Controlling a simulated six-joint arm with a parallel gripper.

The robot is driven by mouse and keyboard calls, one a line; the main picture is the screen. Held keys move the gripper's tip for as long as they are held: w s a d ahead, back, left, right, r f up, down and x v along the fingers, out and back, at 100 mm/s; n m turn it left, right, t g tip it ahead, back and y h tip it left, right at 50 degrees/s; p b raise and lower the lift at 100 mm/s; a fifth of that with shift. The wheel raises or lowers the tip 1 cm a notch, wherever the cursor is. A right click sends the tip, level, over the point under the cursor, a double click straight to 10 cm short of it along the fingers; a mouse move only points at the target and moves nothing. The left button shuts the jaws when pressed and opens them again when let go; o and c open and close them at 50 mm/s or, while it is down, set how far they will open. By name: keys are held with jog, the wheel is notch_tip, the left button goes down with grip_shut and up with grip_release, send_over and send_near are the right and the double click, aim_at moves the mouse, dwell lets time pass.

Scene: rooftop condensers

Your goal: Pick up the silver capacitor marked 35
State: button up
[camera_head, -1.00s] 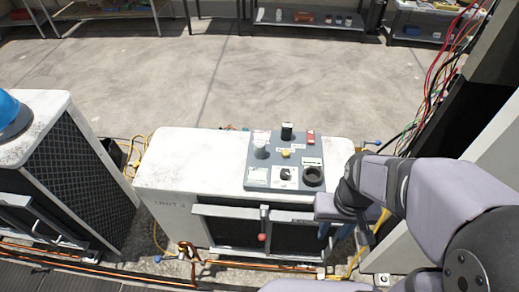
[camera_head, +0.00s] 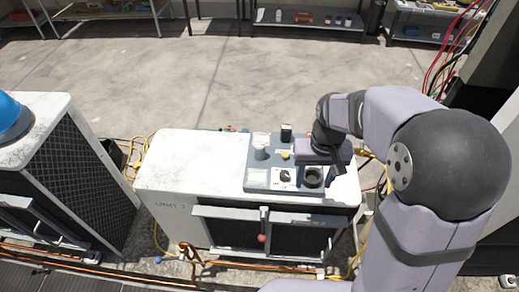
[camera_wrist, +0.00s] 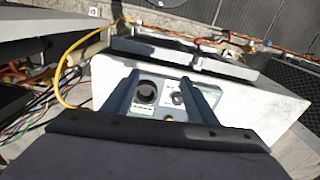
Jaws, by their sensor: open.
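My gripper (camera_head: 334,176) is open and empty above the right edge of the panel, to the right of the silver cylinder. In the wrist view, its two fingers (camera_wrist: 162,80) straddle the view of the black ring socket (camera_wrist: 146,93); the silver cylinder is not visible there.
The panel also carries a yellow button (camera_head: 285,155), a rotary knob (camera_head: 285,175) and paper labels. A handle with a red knob (camera_head: 262,238) projects at the condenser's front. Another condenser (camera_head: 70,150) stands left. The condenser's white top (camera_head: 190,160) is clear left of the panel.

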jog(key=w+a, duration=0.7)
jog(key=w, duration=0.3)
jog(key=n+t+p, duration=0.1)
jog(key=p, duration=0.1)
send_over(259, 145)
jog(key=shift+s+d+f, duration=0.25)
jog(key=shift+s+f, duration=0.2)
jog(key=shift+f, duration=0.3)
jog(key=shift+w+a+f+p, duration=0.15)
jog(key=shift+f+p, duration=0.45)
jog(key=shift+f, duration=0.6)
jog(key=shift+w+f+p, duration=0.15)
jog(key=shift+f+p, duration=0.45)
jog(key=shift+f, duration=0.65)
jog(key=shift+w+a+f+p, duration=0.15)
jog(key=shift+f+p, duration=0.45)
jog(key=shift+f, duration=0.6)
jog(key=shift+d, duration=0.1)
jog(key=shift+c, duration=0.7)
jog(key=c, duration=1)
jog(key=shift+c, duration=0.2)
jog(key=shift+r, duration=0.15)
